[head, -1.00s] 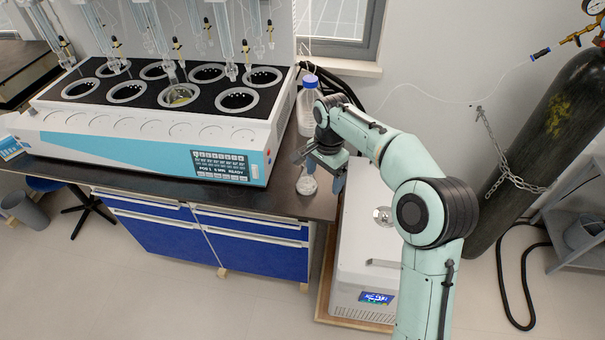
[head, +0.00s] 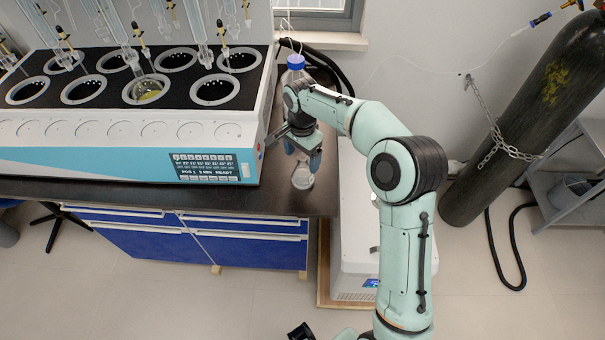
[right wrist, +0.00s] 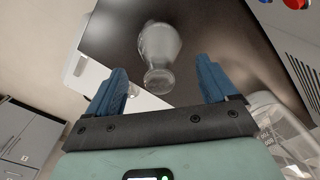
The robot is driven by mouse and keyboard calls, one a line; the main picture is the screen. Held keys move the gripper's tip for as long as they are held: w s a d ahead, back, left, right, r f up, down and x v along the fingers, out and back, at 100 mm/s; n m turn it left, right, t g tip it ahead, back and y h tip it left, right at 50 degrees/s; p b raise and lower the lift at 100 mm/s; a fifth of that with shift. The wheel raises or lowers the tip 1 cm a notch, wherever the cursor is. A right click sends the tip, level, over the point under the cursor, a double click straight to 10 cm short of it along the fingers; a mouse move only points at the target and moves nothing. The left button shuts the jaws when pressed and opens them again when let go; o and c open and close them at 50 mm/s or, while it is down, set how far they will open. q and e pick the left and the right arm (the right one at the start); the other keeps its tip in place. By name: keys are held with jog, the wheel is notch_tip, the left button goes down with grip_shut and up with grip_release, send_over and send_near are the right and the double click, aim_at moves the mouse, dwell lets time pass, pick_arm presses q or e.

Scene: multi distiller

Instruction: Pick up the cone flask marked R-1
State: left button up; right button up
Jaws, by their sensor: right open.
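A small clear cone flask (head: 302,178) stands upright on the dark bench top, near its right end. No R-1 marking is readable on it. My right gripper (head: 303,152) is just above and behind the flask in the head view, with its blue fingers pointing down. In the right wrist view the flask (right wrist: 158,48) appears between the two open blue fingers of my right gripper (right wrist: 161,64), with clear gaps on both sides. The gripper holds nothing. My left gripper is not identifiable in these frames.
A large white and blue distiller (head: 130,135) fills the bench to the left. A blue-capped bottle (head: 296,66) stands close behind my right gripper, partly hidden by it. A white box-shaped machine (head: 355,215) is right of the bench. A dark gas cylinder (head: 510,110) is chained to the wall.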

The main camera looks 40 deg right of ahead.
aim_at(303, 166)
notch_tip(303, 166, down, 5)
jog(key=shift+d+f, duration=0.1)
dwell(0.3)
jog(key=c, duration=1.2)
jog(key=shift+r, duration=0.25)
